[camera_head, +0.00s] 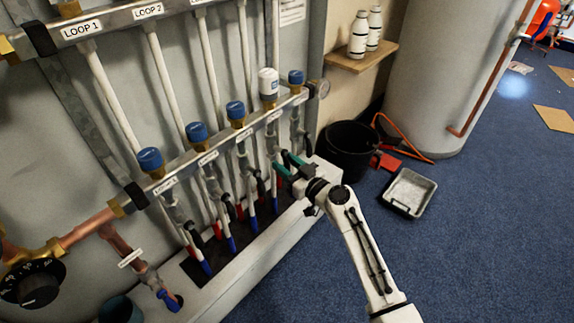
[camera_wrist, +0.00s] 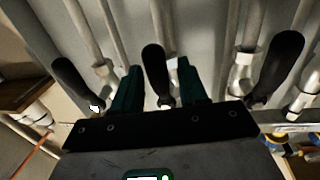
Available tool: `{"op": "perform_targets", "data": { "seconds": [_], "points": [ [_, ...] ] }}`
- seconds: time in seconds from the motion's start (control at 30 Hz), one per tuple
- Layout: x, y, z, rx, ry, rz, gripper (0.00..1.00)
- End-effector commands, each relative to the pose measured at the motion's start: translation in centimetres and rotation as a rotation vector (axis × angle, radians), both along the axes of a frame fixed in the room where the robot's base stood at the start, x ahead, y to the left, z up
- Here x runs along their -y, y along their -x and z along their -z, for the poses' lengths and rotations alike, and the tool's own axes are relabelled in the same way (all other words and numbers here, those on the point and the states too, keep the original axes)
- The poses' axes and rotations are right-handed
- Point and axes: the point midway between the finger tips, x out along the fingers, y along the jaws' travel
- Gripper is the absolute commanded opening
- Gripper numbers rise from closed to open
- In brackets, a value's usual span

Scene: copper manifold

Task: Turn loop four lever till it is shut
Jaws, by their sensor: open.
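The lower manifold bar (camera_head: 222,145) has a row of valves with blue caps; the fourth cap along, counting from loop one, is white (camera_head: 268,82). My gripper (camera_head: 287,165) is at the fourth valve, its green fingers open. In the wrist view, which looks upside down, a black lever (camera_wrist: 156,70) stands between the two fingers (camera_wrist: 160,88), apparently the loop four lever. It runs roughly along its pipe, with a gap to the right finger; contact with the left one is unclear. Neighbouring black levers stand outside the fingers, left (camera_wrist: 75,82) and right (camera_wrist: 281,66). The head view mostly hides the middle lever.
A black bucket (camera_head: 349,160) and a grey tray (camera_head: 412,190) stand on the blue carpet right of my gripper. A wooden shelf (camera_head: 358,60) with two white bottles and a large grey cylinder (camera_head: 435,80) are behind. The carpet at lower right is clear.

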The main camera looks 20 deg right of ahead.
Motion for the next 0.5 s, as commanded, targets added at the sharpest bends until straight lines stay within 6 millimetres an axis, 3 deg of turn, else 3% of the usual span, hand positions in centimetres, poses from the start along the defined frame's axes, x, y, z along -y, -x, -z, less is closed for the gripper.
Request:
{"op": "perform_targets", "data": {
  "seconds": [0.07,0.5],
  "points": [
    [0.0,0.02,0.0,0.0,0.0,0.0,0.43],
    [0.02,0.05,0.0,0.0,0.0,0.0,0.02]
  ]
}}
